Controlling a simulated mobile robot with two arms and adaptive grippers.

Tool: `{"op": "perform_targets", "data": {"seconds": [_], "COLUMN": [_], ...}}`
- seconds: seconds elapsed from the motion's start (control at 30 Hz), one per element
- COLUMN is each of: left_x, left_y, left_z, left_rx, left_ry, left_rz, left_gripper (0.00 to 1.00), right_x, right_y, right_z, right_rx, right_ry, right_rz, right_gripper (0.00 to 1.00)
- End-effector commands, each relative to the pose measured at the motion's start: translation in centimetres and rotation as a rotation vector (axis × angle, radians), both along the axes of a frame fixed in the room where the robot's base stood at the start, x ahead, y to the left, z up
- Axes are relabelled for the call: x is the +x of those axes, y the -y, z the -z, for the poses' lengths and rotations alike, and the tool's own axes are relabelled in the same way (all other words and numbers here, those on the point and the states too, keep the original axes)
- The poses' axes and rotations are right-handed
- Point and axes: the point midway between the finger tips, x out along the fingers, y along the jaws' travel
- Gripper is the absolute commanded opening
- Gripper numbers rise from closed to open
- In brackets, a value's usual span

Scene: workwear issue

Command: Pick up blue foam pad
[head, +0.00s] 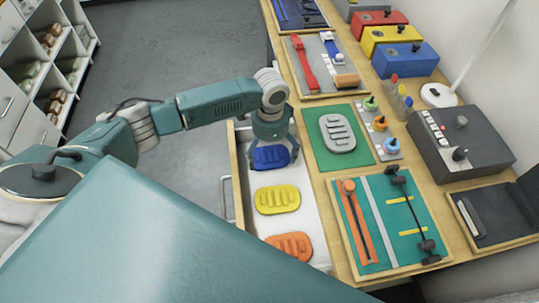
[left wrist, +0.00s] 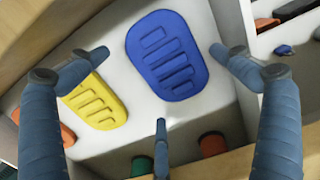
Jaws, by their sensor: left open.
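The blue foam pad (head: 270,157) lies flat in the far end of an open drawer (head: 313,222), and its ribbed oval face shows whole in the left wrist view (left wrist: 167,55). My left gripper (head: 272,150) is over the pad, pointing down. In the left wrist view its open, empty fingers (left wrist: 160,55) stand to either side of the blue pad, with a third finger below it; none clearly touches the pad. My right gripper is not in view.
A yellow pad (head: 278,199) and an orange pad (head: 290,246) lie nearer in the same drawer. The drawer walls stand close to the blue pad. A grey pad (head: 337,132) rests on a green mat (head: 362,158) on the worktop to the right.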

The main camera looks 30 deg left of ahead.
Motion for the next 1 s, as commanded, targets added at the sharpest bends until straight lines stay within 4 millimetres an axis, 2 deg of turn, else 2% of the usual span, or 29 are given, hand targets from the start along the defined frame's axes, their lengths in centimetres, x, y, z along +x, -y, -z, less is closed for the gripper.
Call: {"op": "perform_targets", "data": {"seconds": [0.1,0.2,0.43,0.63,1.0], "left_x": [-0.1,0.0,0.0,0.0,0.0], "left_y": [0.0,0.0,0.0,0.0,0.0], "left_z": [1.5,2.2,2.3,2.3,2.2], "left_rx": [0.000,0.000,0.000,0.000,0.000], "left_ry": [-0.003,-0.001,0.000,0.000,0.000], "left_rz": [0.000,0.001,0.001,0.001,0.001], "left_gripper": [1.00,1.00,1.00,0.60,0.59], "right_x": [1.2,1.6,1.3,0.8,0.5], "right_y": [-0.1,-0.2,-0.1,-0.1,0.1], "right_z": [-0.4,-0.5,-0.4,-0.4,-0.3], "right_rx": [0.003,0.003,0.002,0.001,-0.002], "right_ry": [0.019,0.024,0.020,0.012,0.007], "right_rz": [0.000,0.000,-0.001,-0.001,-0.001], "right_gripper": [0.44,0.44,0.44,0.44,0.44]}}
